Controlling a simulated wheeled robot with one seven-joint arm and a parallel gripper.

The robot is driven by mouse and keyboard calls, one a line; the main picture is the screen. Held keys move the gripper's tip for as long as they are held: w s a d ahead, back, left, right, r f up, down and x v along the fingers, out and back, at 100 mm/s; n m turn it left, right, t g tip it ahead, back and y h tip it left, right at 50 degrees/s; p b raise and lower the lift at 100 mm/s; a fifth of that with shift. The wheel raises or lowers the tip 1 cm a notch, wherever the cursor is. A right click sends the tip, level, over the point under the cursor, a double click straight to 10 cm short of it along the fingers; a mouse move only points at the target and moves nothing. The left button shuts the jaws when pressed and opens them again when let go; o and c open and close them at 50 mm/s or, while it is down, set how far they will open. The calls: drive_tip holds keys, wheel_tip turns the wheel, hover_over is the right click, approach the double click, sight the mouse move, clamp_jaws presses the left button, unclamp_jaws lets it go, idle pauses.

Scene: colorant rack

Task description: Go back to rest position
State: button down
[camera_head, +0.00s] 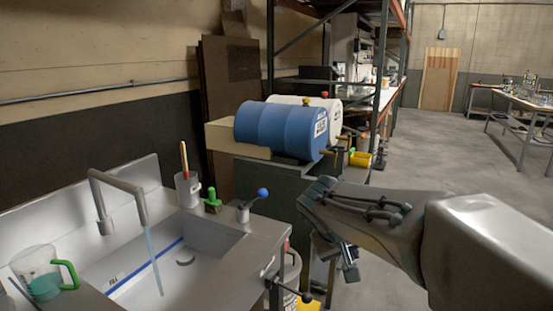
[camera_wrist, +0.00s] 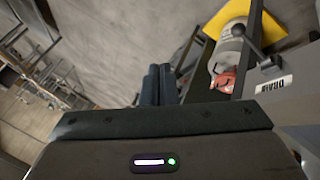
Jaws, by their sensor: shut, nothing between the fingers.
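My gripper (camera_head: 348,268) hangs at the right of the sink in the head view, past the sink's right edge and below the drums. In the wrist view its two dark fingers (camera_wrist: 160,84) lie side by side, shut with nothing between them. My arm reaches in from the right, and part of the gripper is hidden by its own wrist.
A metal sink (camera_head: 262,236) with a tap (camera_head: 118,182) running water stands at left. A pitcher with a green handle (camera_head: 38,270) sits beside it. A blue drum (camera_head: 275,128) and a white drum lie behind. A drain label (camera_wrist: 274,86) and black lever are near the gripper. Open floor lies right.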

drive_tip(key=s+r+m+g+y+p, duration=0.25)
drive_tip(key=s+y+p, duration=0.45)
drive_tip(key=s, duration=1)
drive_tip(key=w+a+f+m+y, duration=0.1)
drive_tip(key=w+a+m+y, duration=0.6)
drive_tip(key=w+m, duration=0.5)
drive_tip(key=w+d+f+m+t+y+b, duration=0.1)
drive_tip(key=w+m+t+y, duration=0.15)
drive_tip(key=w+m, duration=0.55)
drive_tip(key=w+d+f+m+t+y+b, duration=0.1)
drive_tip(key=w+m+t, duration=0.3)
drive_tip(key=w, duration=0.9)
drive_tip(key=shift+m+g, duration=0.35)
drive_tip(key=shift+g, duration=0.05)
drive_tip(key=x, duration=0.3)
drive_tip(key=r+p+x, duration=0.1)
drive_tip(key=x, duration=0.3)
drive_tip(key=r+x, duration=0.1)
drive_tip(key=x, duration=0.3)
drive_tip(key=shift+a, duration=0.4)
drive_tip(key=shift+w+a+r+p, duration=0.35)
drive_tip(key=shift+w+a, duration=0.15)
drive_tip(key=shift+a, duration=0.1)
